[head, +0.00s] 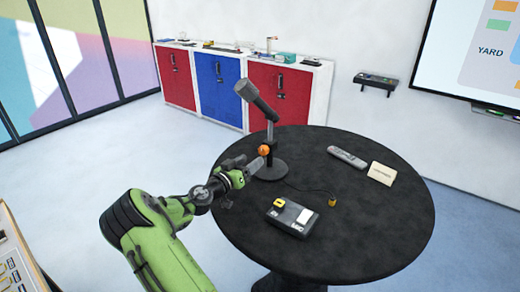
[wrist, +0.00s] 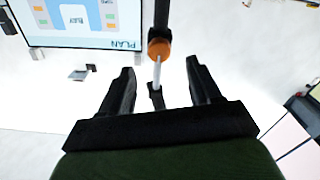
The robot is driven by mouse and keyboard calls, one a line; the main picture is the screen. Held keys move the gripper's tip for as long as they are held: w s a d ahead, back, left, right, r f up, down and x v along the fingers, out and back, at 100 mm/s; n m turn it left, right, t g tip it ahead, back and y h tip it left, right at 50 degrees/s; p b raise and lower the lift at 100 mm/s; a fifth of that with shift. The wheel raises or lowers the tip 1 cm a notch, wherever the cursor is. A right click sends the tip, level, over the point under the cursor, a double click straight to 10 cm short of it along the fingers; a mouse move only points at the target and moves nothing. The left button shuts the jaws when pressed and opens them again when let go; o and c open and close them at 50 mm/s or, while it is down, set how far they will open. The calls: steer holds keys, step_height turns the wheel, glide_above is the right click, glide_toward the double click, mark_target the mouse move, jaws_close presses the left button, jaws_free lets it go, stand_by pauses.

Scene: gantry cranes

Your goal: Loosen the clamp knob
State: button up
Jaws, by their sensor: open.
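My gripper (head: 253,166) is close to the stand, at about knob height. In the wrist view my gripper (wrist: 158,72) is open; its two black fingers are to either side of the rod, and the knob appears just beyond the fingertips. I see no contact.
On the round table (head: 372,229) are a black device (head: 292,218), a grey remote (head: 347,157), a cream card (head: 381,174) and a cable with a brass-coloured end (head: 332,201). Cabinets (head: 219,89) line the back wall. A screen (head: 480,55) hangs at right.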

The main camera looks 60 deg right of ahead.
mark_target(262, 152)
steer(key=d, duration=0.2)
steer(key=d+p, duration=0.1)
steer(key=d, duration=0.1)
steer(key=s+d, duration=0.1)
steer(key=d, duration=0.1)
steer(key=shift+d+r+p, duration=0.1)
steer(key=shift+d+p, duration=0.1)
steer(key=shift+p, duration=0.1)
steer(key=c, duration=1.1)
steer(key=shift+o, duration=0.2)
